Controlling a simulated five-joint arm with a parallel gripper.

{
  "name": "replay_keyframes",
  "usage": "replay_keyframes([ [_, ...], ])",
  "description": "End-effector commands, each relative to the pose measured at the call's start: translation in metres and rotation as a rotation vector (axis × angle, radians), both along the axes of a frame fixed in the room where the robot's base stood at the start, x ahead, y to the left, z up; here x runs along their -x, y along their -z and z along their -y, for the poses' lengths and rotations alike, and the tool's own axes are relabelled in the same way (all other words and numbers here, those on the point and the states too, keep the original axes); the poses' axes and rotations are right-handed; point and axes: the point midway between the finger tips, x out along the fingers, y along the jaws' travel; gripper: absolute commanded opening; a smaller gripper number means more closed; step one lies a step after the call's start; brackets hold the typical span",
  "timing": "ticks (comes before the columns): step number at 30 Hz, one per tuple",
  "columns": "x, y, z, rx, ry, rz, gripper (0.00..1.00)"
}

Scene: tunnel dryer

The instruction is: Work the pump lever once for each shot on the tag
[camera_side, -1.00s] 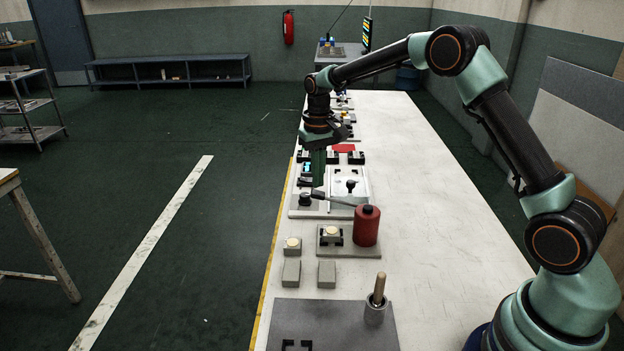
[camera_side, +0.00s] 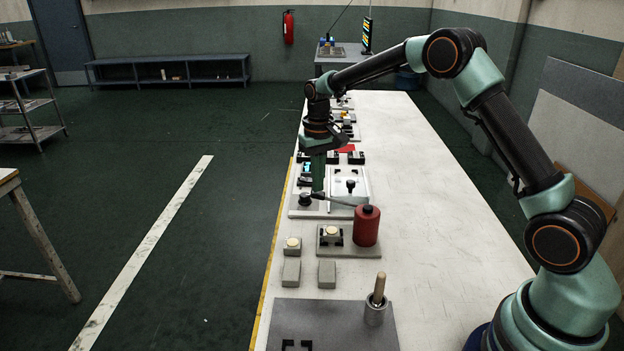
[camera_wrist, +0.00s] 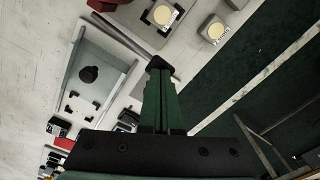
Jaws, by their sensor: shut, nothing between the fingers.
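The red pump body (camera_side: 367,227) stands upright on a grey plate. Its thin grey lever (camera_side: 340,201) reaches left from it; in the wrist view the lever (camera_wrist: 118,36) runs as a bar toward my fingertips. My gripper (camera_side: 318,189) is shut and empty, pointing down at the lever's outer end. I cannot make out a tag with a shot count in either view.
A black knob (camera_side: 305,200) stands close left of my fingertips. A pale plate with another black knob (camera_side: 351,186) lies behind the lever. Grey blocks with round cream tops (camera_side: 292,244) stand in front. The table's right side is clear.

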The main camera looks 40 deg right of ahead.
Motion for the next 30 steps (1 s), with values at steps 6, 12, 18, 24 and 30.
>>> replay_keyframes([
  [6, 0.0, 0.008, 0.0, 0.0, 0.0, 0.0, 0.0],
  [12, 0.001, 0.016, 0.0, -0.001, 0.0, -0.002, 0.0],
  [18, 0.0, 0.023, 0.0, 0.0, 0.0, -0.001, 0.0],
  [24, 0.001, 0.03, 0.0, -0.001, 0.0, -0.002, 0.0],
  [30, 0.001, 0.038, 0.0, -0.001, 0.0, -0.002, 0.0],
])
